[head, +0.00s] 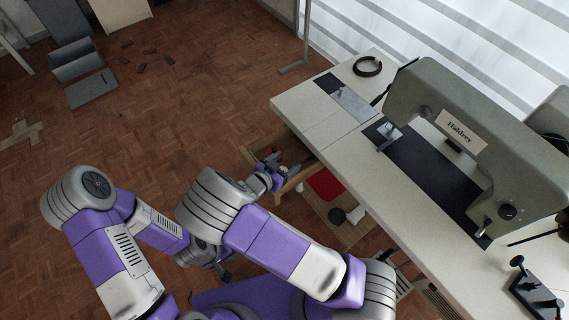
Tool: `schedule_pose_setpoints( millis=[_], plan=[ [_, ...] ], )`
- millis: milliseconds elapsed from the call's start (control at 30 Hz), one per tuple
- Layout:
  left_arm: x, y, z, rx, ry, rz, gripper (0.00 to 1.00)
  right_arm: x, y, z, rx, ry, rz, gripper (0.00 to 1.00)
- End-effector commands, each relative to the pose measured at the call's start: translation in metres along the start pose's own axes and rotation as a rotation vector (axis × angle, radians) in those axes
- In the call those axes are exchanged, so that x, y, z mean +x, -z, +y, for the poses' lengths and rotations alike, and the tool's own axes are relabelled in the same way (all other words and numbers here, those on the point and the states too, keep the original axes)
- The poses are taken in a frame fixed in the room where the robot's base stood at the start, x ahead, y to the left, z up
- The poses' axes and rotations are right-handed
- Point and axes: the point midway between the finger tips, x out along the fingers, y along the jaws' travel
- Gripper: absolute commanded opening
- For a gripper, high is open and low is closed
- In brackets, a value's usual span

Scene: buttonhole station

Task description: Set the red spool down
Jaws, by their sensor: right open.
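A small red thing, seemingly the red spool (279,153), shows at the open wooden drawer (247,158) under the table's left end. My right gripper (272,162) is at the drawer, right beside the red thing and partly covering it. Its jaws are open; whether they touch the spool cannot be told. My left gripper (225,276) hangs low over the floor, left of the table and away from the drawer. It is small and dark here, and its jaws cannot be read.
The sewing machine (429,112) stands on the pale table (337,136). A red cloth (326,184) and a dark round item (337,215) lie on a low wooden shelf (318,208) below. Open parquet floor lies to the left.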

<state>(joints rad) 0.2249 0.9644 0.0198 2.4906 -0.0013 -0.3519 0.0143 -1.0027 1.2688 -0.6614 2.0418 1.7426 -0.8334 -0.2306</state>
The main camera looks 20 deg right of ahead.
Motion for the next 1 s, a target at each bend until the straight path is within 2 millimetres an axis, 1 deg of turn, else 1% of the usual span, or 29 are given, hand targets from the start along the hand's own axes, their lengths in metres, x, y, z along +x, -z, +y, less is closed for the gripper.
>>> schedule_pose_setpoints(
  millis=[33, 167, 400, 533, 700, 1000],
  plan=[
    [-0.005, 0.000, 0.002, 0.000, 0.000, 0.000, 0.00, -0.004, 0.009, -0.001, 0.002, 0.003, 0.002, 0.71],
    [-0.013, -0.001, 0.005, 0.000, 0.000, 0.000, 0.00, -0.029, 0.009, -0.001, 0.001, 0.004, -0.002, 0.71],
    [-0.029, -0.001, 0.011, 0.000, 0.000, 0.000, 0.00, -0.084, 0.009, -0.001, 0.001, 0.004, -0.002, 0.71],
    [-0.034, -0.002, 0.013, 0.000, 0.000, 0.000, 0.00, -0.105, 0.008, -0.001, 0.001, 0.003, -0.001, 0.71],
    [-0.037, -0.002, 0.014, 0.000, 0.000, 0.000, 0.00, -0.120, 0.007, 0.000, 0.001, 0.001, 0.000, 0.71],
    [-0.036, -0.002, 0.014, 0.000, 0.000, 0.000, 0.00, -0.123, 0.006, 0.000, 0.001, 0.001, 0.001, 0.71]
  ],
)
